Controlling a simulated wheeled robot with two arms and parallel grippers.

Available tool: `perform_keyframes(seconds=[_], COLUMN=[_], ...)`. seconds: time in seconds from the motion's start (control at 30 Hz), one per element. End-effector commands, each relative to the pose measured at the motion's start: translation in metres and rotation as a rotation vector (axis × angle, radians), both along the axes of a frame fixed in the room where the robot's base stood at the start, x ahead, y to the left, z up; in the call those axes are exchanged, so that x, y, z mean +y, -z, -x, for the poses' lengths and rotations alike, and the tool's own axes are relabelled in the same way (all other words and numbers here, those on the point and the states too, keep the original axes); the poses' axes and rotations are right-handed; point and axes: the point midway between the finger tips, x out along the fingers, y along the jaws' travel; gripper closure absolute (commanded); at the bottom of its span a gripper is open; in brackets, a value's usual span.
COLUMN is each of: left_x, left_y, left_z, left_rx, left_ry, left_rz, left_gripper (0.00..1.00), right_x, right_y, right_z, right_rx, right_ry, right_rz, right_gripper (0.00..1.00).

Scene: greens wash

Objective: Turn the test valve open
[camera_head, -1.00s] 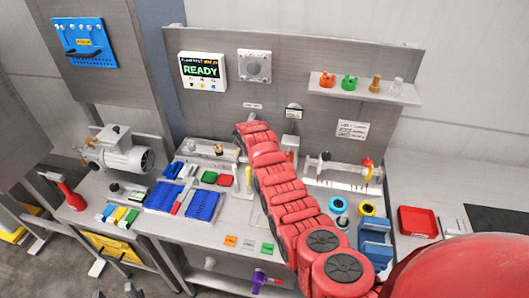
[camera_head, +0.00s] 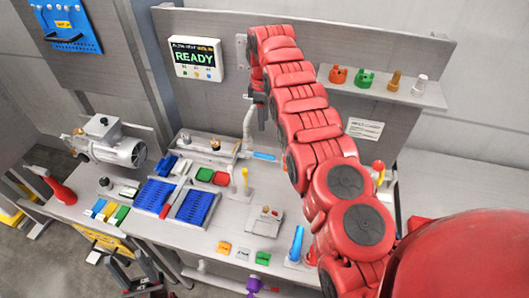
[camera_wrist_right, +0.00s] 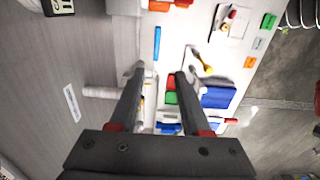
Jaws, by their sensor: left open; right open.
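A blue lever-like bar (camera_head: 265,156) lies at the foot of the back panel; it also shows in the right wrist view (camera_wrist_right: 157,43). A small yellow-topped piece (camera_head: 245,176) stands in front of it and shows in the right wrist view (camera_wrist_right: 205,67). I cannot tell which of these belongs to the test valve. A white pipe (camera_head: 248,124) rises beside the panel. My right gripper (camera_wrist_right: 161,75) is open and empty, pointing down above the back of the bench, apart from the blue bar. Its arm hides part of the bench. My left gripper (camera_head: 138,270) is open at the lower left.
A READY display (camera_head: 195,60) hangs on the panel, with a shelf of fittings (camera_head: 385,88) at right. Blue bins (camera_head: 197,207), red and green blocks (camera_head: 212,177) and a grey fixture (camera_head: 264,221) crowd the bench. A motor (camera_head: 115,145) stands at left.

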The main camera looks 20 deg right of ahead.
Motion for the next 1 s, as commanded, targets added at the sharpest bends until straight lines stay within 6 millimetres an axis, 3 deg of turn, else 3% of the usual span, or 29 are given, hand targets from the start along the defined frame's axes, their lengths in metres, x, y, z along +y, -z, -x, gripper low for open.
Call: perform_keyframes(seconds=[0.03, 0.5, 0.7, 0.8, 1.0], left_x=[0.000, 0.000, -0.001, 0.000, 0.000], left_y=[0.014, 0.101, 0.131, 0.113, 0.110], left_z=[0.000, -0.001, -0.001, -0.001, -0.001], left_rx=[0.000, 0.000, 0.000, -0.001, -0.001], left_ry=[0.000, 0.000, 0.000, 0.000, 0.000], left_rz=[0.000, 0.000, 0.000, 0.000, 0.000], left_gripper=[0.50, 0.50, 0.50, 0.50, 0.50], right_x=[0.000, -0.001, 0.001, -0.001, -0.001], right_y=[0.014, 0.101, 0.140, 0.144, 0.161], right_z=[0.000, -0.001, -0.001, -0.002, -0.001], right_rx=[0.000, -0.002, 0.001, -0.001, -0.001], right_ry=[0.001, 0.002, 0.000, 0.002, 0.002], right_rz=[0.000, 0.000, -0.001, 0.000, 0.001], right_gripper=[0.53, 0.53, 0.53, 0.53, 0.53])
